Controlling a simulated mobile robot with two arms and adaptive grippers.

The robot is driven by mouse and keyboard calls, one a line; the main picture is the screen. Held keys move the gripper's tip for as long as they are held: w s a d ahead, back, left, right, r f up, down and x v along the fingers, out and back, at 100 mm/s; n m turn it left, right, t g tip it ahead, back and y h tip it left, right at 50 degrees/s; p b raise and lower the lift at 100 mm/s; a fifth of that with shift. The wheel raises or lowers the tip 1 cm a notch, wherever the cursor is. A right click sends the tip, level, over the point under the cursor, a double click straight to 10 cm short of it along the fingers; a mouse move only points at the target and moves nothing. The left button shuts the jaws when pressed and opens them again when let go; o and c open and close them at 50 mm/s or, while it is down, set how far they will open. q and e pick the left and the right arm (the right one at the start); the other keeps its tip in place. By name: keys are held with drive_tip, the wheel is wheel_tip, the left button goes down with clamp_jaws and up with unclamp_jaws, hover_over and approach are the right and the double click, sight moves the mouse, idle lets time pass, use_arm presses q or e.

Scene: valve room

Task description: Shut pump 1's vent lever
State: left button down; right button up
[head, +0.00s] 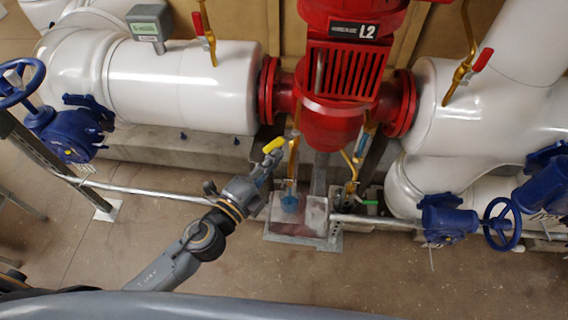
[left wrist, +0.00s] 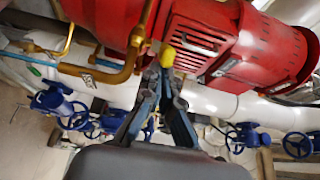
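The red pump (head: 335,120) hangs between white pipes, with a dark label reading L2. A lever with a yellow handle (head: 273,145) sticks out at its lower left. In the left wrist view the yellow handle (left wrist: 167,57) shows at my fingertips, below the red motor housing. My left gripper (head: 265,167) reaches up to this lever from the lower left. Its fingers (left wrist: 165,78) converge and appear closed on the lever, just below the yellow end. The fingers hide the lever's lower part. My right gripper is not in view.
Red-handled levers (head: 197,22) (head: 483,60) sit on the white pipes. A green-handled lever (head: 368,202) is right of the pump's plinth (head: 315,215). Blue handwheel valves (head: 65,135) (head: 500,225) stand at both sides. A thin metal rail (head: 140,190) runs low in front. Floor before it is clear.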

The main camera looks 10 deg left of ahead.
use_arm(q)
drive_tip(key=w+a+m+g+h+b, duration=0.5)
drive_tip(key=m+g+h+b, duration=0.3)
drive_tip(key=g, duration=0.2)
drive_tip(key=shift+w+a+m+h, duration=0.3)
drive_tip(key=shift+w+m+h, duration=0.1)
drive_tip(key=shift+w, duration=0.2)
drive_tip(key=shift+w+a, duration=0.1)
drive_tip(key=shift+w, duration=0.05)
